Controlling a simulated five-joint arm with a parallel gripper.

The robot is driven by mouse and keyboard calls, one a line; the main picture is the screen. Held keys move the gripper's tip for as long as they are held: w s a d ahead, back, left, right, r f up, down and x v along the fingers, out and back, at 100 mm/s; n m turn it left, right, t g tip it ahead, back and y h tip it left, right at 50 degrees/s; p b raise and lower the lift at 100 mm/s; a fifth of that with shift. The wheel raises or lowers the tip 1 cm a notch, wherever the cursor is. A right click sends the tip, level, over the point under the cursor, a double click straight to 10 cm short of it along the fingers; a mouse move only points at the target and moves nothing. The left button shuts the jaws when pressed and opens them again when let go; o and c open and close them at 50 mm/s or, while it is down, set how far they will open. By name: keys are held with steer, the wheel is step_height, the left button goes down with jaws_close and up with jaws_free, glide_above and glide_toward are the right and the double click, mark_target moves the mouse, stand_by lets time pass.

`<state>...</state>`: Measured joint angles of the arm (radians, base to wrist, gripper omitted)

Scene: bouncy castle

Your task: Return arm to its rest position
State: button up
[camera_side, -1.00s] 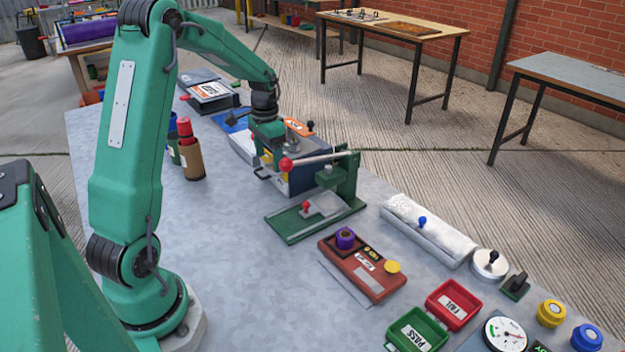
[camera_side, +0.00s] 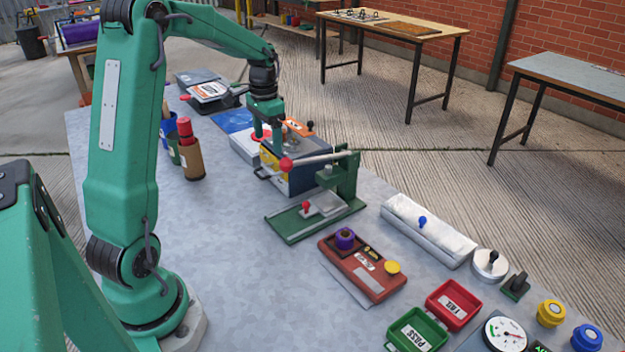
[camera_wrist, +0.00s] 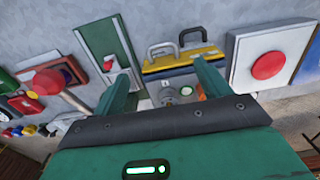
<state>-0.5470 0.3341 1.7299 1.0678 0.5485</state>
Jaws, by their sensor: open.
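My green arm reaches over the grey bench from the left in the side view. My gripper (camera_side: 267,140) points down above a blue and yellow box (camera_side: 300,178) behind the green lever press (camera_side: 345,178). In the wrist view my gripper (camera_wrist: 160,88) shows two green fingers spread apart. I see nothing held between them. Between and beyond the fingers is the yellow-edged box with two handles (camera_wrist: 185,60), with a round metal fitting near it. Whether the fingertips touch anything is hard to tell.
A white box with a red button (camera_wrist: 268,65) is just right of my fingers in the wrist view. Cylindrical containers (camera_side: 190,158) stand nearer my arm. A red-brown box (camera_side: 362,270), a silver tray (camera_side: 430,230), and red and green bins (camera_side: 453,305) lie to the right.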

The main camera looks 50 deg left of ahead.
steer(key=s+d+r+t, duration=0.2)
steer(key=s+d+r, duration=0.3)
steer(key=d, duration=0.4)
steer(key=s+d+r+t, duration=0.2)
steer(key=s+d+r, duration=0.2)
steer(key=d, duration=0.5)
steer(key=s+d+t, duration=0.1)
steer(key=s+d, duration=0.4)
steer(key=s, duration=0.2)
steer(key=shift+s+d+f, duration=0.2)
steer(key=shift+d+f, duration=0.1)
steer(key=shift+c, duration=0.3)
